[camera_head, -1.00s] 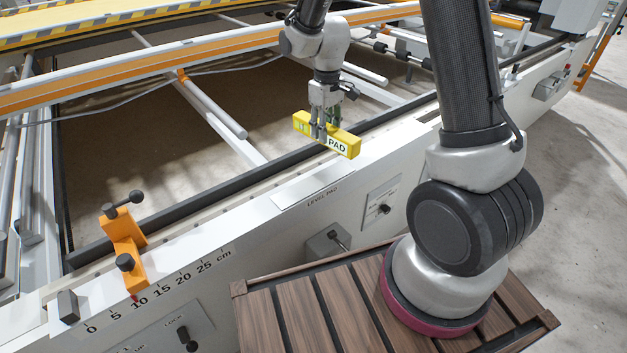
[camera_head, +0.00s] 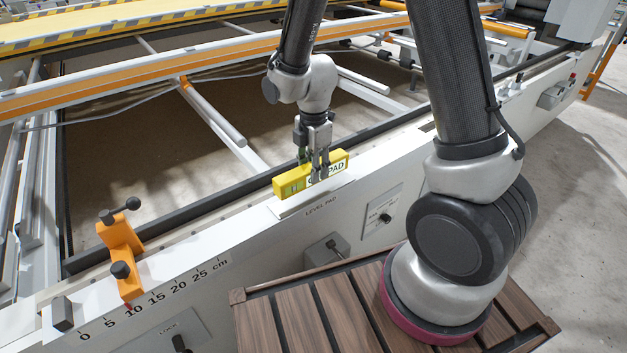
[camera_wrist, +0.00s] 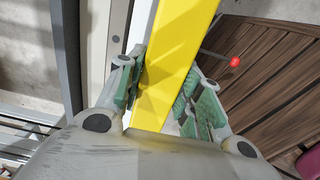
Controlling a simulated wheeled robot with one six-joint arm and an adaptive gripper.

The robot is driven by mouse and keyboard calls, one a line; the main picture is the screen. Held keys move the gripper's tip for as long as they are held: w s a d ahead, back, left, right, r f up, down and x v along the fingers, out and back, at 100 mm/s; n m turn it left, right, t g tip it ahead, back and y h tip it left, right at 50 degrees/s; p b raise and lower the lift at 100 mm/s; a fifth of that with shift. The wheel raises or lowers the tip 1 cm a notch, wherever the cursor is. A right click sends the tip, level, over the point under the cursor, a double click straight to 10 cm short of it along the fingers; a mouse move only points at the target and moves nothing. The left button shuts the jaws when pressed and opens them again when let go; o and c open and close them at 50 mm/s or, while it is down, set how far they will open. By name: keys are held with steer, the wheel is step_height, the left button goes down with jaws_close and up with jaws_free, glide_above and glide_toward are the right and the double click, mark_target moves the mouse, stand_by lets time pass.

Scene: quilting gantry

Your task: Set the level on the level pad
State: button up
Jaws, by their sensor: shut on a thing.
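The level is a yellow bar (camera_head: 292,184) with a white and green label reading "PAD". My gripper (camera_head: 318,172) is shut on it near its middle, from above. In the wrist view the level (camera_wrist: 177,65) runs between the two green-padded fingers (camera_wrist: 160,95). The level pad (camera_head: 288,209) is a pale plate on the white rail, marked "LEVEL PAD" on the front face. The level is lined up roughly along the pad, just over it. I cannot tell whether its underside touches the pad.
An orange clamp (camera_head: 122,250) with black knobs stands on the rail at left, above a cm scale (camera_head: 155,300). A grey box with a lever (camera_head: 325,250) juts from the front face. A slatted wooden deck (camera_head: 290,315) lies in front. Behind the rail is an open frame.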

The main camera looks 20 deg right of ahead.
steer(key=shift+f, duration=2)
steer(key=o, duration=1.2)
steer(key=shift+f, duration=0.15)
step_height(320, 180, up, 12)
steer(key=shift+f, duration=0.25)
steer(key=shift+r, duration=0.55)
steer(key=s+d+r+m+t, duration=0.2)
steer(key=s+d+r+m, duration=0.5)
steer(key=s+r+m, duration=0.1)
steer(key=s+d+r+m+t, duration=0.2)
steer(key=s+d+r+m, duration=0.6)
steer(key=s+m, duration=0.3)
steer(key=r+m, duration=0.1)
steer(key=m, duration=0.1)
steer(key=shift+m, duration=0.3)
